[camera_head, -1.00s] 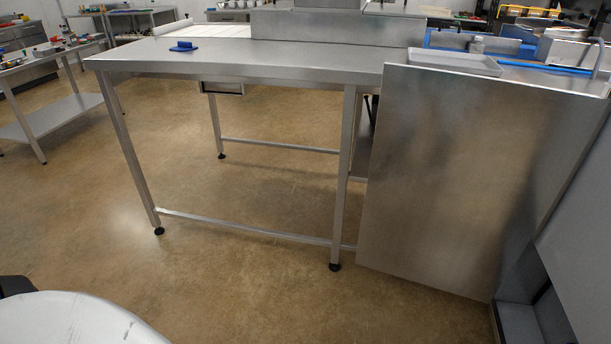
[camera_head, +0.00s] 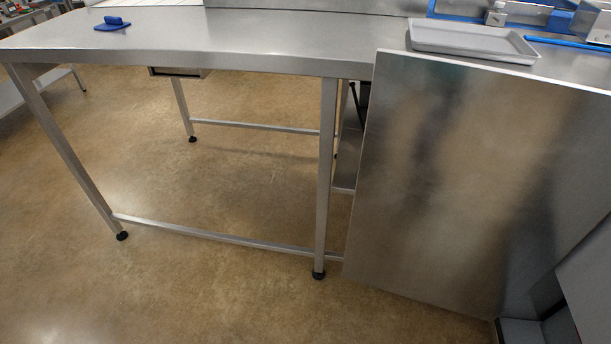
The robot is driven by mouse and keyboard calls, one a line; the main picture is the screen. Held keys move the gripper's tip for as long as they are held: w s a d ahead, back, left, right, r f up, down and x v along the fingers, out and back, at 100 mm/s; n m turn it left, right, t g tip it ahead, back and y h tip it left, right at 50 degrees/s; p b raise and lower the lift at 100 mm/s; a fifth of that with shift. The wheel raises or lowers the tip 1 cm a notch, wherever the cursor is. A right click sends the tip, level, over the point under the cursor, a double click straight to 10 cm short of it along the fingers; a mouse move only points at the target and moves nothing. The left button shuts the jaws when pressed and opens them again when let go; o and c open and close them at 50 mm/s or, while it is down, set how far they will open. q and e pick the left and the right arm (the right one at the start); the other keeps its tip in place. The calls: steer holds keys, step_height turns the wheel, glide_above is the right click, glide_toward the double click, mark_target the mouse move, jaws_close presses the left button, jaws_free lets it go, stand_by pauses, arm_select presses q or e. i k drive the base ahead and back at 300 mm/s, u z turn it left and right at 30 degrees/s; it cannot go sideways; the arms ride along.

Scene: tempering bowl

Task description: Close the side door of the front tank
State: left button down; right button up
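The side door of the front tank (camera_head: 455,180) is a large flat metal panel on the right of the head view. It stands open, swung out from the cabinet at the right edge, and its left edge is free beside the table leg. What lies behind the door is hidden. Neither of my grippers is in view.
A long steel table (camera_head: 250,40) stands behind and left of the door, with open legs and a low crossbar (camera_head: 215,238). A grey tray (camera_head: 470,42) and a blue scraper-like item (camera_head: 112,23) lie on top. The brown floor (camera_head: 190,300) in front is clear.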

mark_target(475, 181)
steer(key=z, duration=0.3)
steer(key=i, duration=1.2)
steer(key=z, duration=0.6)
